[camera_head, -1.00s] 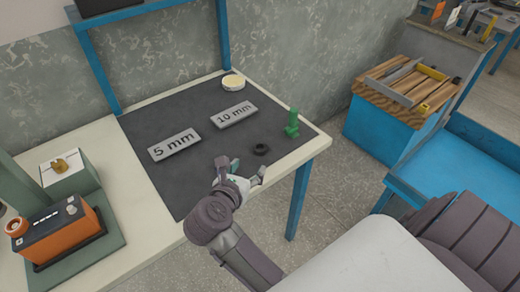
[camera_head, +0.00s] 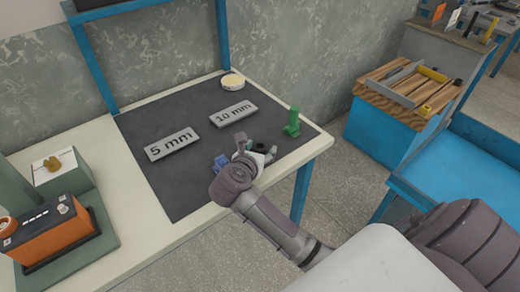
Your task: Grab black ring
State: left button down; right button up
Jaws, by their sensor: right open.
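The black ring (camera_head: 261,146) lies on the dark mat (camera_head: 200,190), near the right front part of the table. My right gripper (camera_head: 256,149) is open, low over the mat at the ring. The ring shows between or just behind its fingers, partly hidden by them; I cannot tell whether they touch it. My left gripper is not in view.
A green part (camera_head: 292,123) stands close to the right of the ring. A blue part (camera_head: 221,162) is beside my right wrist. Grey plates marked 5 mm (camera_head: 172,145) and 10 mm (camera_head: 233,113) lie behind. An orange battery (camera_head: 47,233) stands at left.

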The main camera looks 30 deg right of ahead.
jog(key=c, duration=0.7)
jog(key=shift+r, duration=0.1)
